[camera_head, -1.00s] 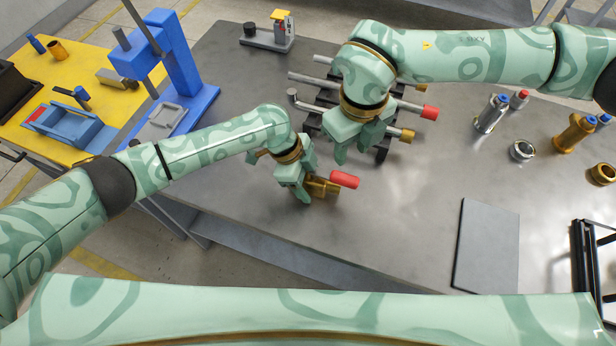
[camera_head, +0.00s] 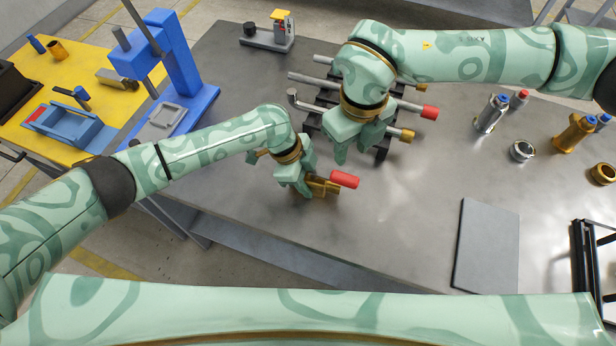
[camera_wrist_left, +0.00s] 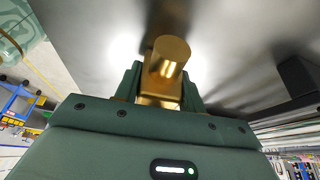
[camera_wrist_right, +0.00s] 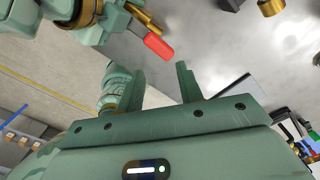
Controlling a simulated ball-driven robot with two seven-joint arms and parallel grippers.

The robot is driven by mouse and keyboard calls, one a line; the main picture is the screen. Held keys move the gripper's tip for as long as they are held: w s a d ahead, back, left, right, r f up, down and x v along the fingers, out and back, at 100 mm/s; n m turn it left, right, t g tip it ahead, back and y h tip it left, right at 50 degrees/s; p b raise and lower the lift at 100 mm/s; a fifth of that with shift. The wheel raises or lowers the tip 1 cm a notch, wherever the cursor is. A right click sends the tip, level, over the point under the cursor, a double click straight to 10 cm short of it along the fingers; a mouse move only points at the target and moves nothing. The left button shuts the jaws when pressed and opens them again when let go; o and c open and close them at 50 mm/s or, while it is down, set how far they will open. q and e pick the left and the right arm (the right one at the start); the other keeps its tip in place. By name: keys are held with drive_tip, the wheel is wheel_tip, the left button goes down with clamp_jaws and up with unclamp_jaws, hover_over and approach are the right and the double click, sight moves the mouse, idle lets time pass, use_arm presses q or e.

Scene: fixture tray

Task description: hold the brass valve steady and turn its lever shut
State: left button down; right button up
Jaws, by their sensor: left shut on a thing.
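The brass valve (camera_head: 322,186) is at the front left of the grey table, with its red-gripped lever (camera_head: 345,179) pointing right in the head view. My left gripper (camera_head: 308,190) is shut on the valve body. The left wrist view shows the brass body (camera_wrist_left: 166,75) between its two fingers; the red lever is not visible there. My right gripper (camera_head: 355,150) is behind and to the right of the valve, apart from it. In the right wrist view its fingers (camera_wrist_right: 163,85) are spread and empty, with the red lever (camera_wrist_right: 158,46) beyond them.
A dark rack (camera_head: 383,152) with several metal rods lies behind and beside my right gripper. A grey plate (camera_head: 487,245) lies at the front right. Several metal fittings (camera_head: 522,151) stand at the right. Bare table lies right of the valve.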

idle(0.3)
drive_tip(key=shift+a, duration=0.1)
drive_tip(key=c, duration=0.5)
drive_tip(key=w+n, duration=0.1)
drive_tip(key=w, duration=0.2)
drive_tip(key=shift+w+f+g, duration=0.15)
drive_tip(key=shift+w+g, duration=0.15)
clamp_jaws()
drive_tip(key=w+d+n+g, duration=0.1)
drive_tip(key=w+n, duration=0.2)
drive_tip(key=n, duration=0.9)
drive_tip(key=w+d+n+g, duration=0.1)
drive_tip(key=w+d+n, duration=0.1)
drive_tip(key=n, duration=1)
drive_tip(key=shift+w+d+r+y, duration=0.15)
drive_tip(key=shift+w+r+y, duration=0.1)
drive_tip(key=shift+w+y, duration=0.15)
